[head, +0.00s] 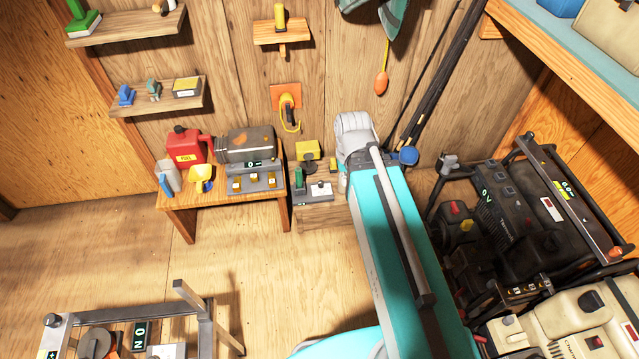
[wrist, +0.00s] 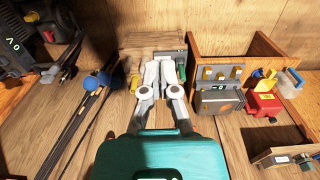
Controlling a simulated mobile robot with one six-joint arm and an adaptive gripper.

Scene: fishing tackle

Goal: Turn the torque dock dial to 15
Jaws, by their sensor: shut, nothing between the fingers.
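No label names the torque dock, so I cannot tell for certain which device it is. A small grey-green device (head: 313,193) with a dark knob and a pale panel sits on a low wooden box (head: 318,217) beside the bench. In the wrist view the green-edged device (wrist: 181,58) is partly hidden behind my gripper (wrist: 165,60). My gripper is shut and empty, its fingertips close in front of the device. I cannot tell whether they touch it. Any number on its dial is unreadable.
The wooden bench (head: 189,202) holds a red fuel can (head: 184,146) and a grey unit (head: 252,177) with yellow knobs. Dark rods (head: 432,90) lean on the wall. Black machinery (head: 513,221) crowds the right. The floor (head: 110,257) is open at left.

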